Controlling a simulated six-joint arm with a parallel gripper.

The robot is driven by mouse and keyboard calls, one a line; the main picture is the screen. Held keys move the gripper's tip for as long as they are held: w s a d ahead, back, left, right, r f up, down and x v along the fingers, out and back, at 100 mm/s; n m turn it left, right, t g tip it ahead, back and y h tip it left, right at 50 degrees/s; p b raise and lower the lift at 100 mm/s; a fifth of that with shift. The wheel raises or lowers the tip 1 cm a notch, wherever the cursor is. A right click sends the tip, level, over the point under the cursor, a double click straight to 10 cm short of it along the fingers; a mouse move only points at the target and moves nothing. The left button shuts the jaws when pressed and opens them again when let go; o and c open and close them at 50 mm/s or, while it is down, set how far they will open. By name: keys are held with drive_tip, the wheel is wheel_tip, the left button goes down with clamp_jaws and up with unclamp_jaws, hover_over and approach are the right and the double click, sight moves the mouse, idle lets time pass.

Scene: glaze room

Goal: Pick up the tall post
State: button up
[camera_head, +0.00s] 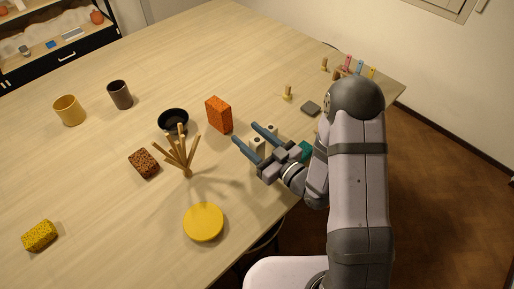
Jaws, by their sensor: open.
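Two pale, upright posts with dark tops stand at my gripper near the table's right edge. One pale post (258,148) shows between the blue-grey fingers, its lower part close to the gripper body. The other pale post (273,129) shows just beyond the far finger, partly hidden by it. I cannot tell for sure which is the taller. My gripper (245,131) is open, its fingers pointing to the upper left. I cannot tell whether a finger touches either post.
An orange block (219,115) stands just beyond the fingertips. A branching wooden stand (187,172), black bowl (173,116), brown sponge (144,163) and yellow disc (204,221) lie to the left. A green item (305,150) is by my wrist. The table's far middle is clear.

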drive_tip(key=shift+w+a, duration=0.35)
clamp_jaws()
drive_tip(key=shift+r, duration=0.15)
wheel_tip(320, 180, up, 10)
drive_tip(key=b, duration=0.1)
idle(0.7)
